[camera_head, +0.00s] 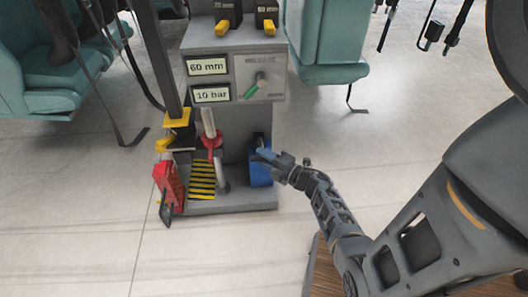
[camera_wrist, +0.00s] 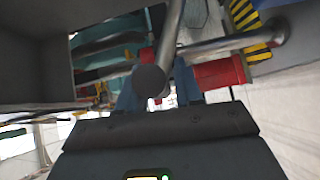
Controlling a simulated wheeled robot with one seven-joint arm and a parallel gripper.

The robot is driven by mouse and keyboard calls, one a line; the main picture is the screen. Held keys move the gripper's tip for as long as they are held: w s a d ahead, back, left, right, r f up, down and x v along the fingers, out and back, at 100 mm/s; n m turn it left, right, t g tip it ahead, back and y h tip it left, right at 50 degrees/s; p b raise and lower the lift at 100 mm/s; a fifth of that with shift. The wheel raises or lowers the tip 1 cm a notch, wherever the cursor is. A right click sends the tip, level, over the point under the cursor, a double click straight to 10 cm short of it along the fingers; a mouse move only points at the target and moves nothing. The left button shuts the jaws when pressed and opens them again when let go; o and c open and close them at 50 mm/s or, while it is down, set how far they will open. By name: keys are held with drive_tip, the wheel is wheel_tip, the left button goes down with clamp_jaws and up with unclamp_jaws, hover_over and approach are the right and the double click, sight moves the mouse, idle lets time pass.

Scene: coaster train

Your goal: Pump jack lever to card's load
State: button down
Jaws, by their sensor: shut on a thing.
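The grey console (camera_head: 230,45) carries two cards, one reading "60 mm" (camera_head: 207,66) and one reading "10 bar" (camera_head: 211,95). A red jack with a pale upright rod (camera_head: 208,122) stands in the console's lower bay. My gripper (camera_head: 266,156) is at the blue part (camera_head: 260,174) on the bay's right side. In the wrist view, the jaws (camera_wrist: 157,92) are shut on a grey metal lever (camera_wrist: 150,79) with a rounded end; its far end is cut off.
A red block (camera_head: 168,186) stands left of the bay, beside a yellow-and-black striped plate (camera_head: 202,180). Teal seats (camera_head: 330,40) with hanging straps flank the console. The floor in front is clear.

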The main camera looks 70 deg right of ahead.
drive_tip(key=shift+d+r, duration=0.1)
drive_tip(key=shift+d, duration=0.3)
drive_tip(key=c, duration=1.1)
unclamp_jaws()
drive_tip(key=shift+d, duration=0.1)
drive_tip(key=o, duration=0.6)
drive_tip(key=shift+a, duration=0.2)
drive_tip(key=shift+s, duration=0.1)
drive_tip(key=p+v, duration=0.2)
drive_tip(key=v, duration=0.5)
drive_tip(key=shift+s+a, duration=0.2)
drive_tip(key=shift+s, duration=0.05)
drive_tip(key=shift+c, duration=0.2)
